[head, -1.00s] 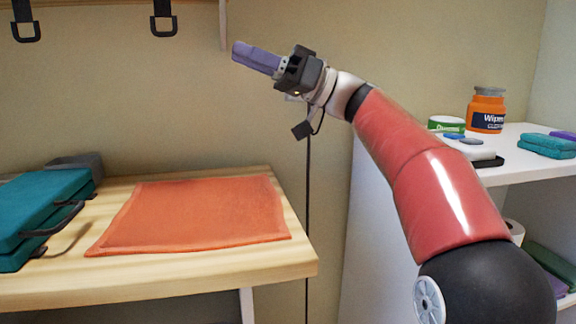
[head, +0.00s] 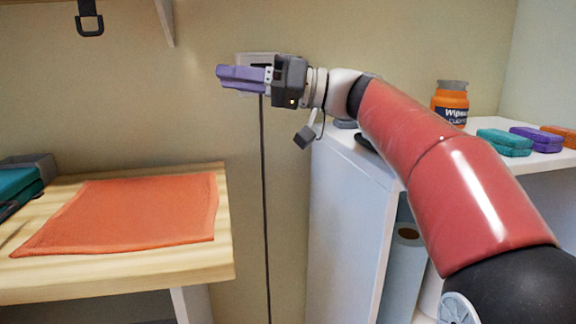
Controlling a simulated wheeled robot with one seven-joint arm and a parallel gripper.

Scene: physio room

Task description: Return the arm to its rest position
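My gripper (head: 228,78) is in the upper middle of the head view, in front of the wall, with its long lavender fingers pointing left. The fingers look close together in this side-on view, and I cannot tell whether there is a gap between them. No separate object is clearly visible in them. My red arm reaches up and left from the lower right corner, and the gripper is in the air, touching no furniture.
A wooden table (head: 200,262) with an orange cloth (head: 130,212) stands at left. A white shelf unit (head: 345,205) is behind my arm, bearing an orange jar (head: 450,103), a teal block (head: 505,141) and a purple block (head: 537,138). A strap handle (head: 90,18) hangs at upper left.

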